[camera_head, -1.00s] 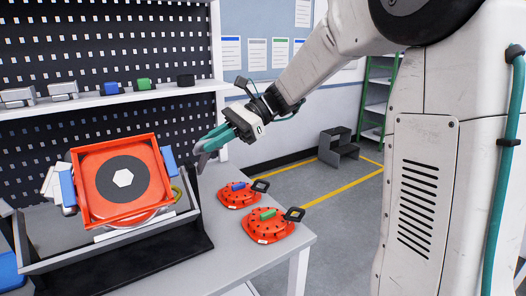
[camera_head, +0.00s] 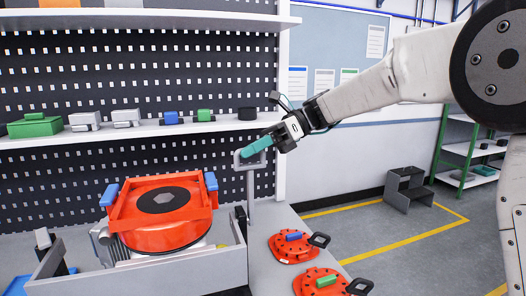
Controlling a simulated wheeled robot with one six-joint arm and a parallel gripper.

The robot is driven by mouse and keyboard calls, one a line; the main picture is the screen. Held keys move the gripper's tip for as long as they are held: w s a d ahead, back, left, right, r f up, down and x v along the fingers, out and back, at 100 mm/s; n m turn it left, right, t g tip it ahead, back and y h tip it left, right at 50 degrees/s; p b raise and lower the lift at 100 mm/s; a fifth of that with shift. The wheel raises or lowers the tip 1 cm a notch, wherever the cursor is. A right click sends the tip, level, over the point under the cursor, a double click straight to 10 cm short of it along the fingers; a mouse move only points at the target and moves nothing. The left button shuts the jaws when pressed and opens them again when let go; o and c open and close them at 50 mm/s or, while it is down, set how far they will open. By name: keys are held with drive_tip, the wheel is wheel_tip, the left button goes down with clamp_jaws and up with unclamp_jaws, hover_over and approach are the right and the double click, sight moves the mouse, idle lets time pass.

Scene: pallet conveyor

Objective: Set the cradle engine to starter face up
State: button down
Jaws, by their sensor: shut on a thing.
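The engine (camera_head: 165,235) sits in the grey cradle (camera_head: 185,268) at the left. It has an orange frame on top, a dark round disc with a grey hexagon in its middle, and blue blocks at the frame's corners. The disc side faces mostly upward. My gripper (camera_head: 252,149) is shut on the grey loop of an upright lever (camera_head: 251,190) at the cradle's right end. The teal fingers hide part of the loop. I cannot tell which part of the engine is the starter.
Two orange round covers with black handles, one with a blue block (camera_head: 293,246) and one with a green block (camera_head: 322,283), lie on the bench right of the cradle. A shelf (camera_head: 140,131) with small parts runs behind. Grey steps (camera_head: 405,188) stand on the floor.

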drive_tip(key=shift+w+f, duration=0.2)
drive_tip(key=shift+w, duration=0.1)
drive_tip(key=shift+a, duration=0.1)
drive_tip(key=c, duration=1.5)
unclamp_jaws()
drive_tip(key=shift+w+f, duration=0.1)
drive_tip(key=shift+f, duration=0.05)
drive_tip(key=shift+o, duration=0.2)
drive_tip(key=v, duration=0.7)
drive_tip(key=shift+w+d+r, duration=0.2)
drive_tip(key=shift+d+r, duration=0.05)
drive_tip(key=shift+r, duration=0.05)
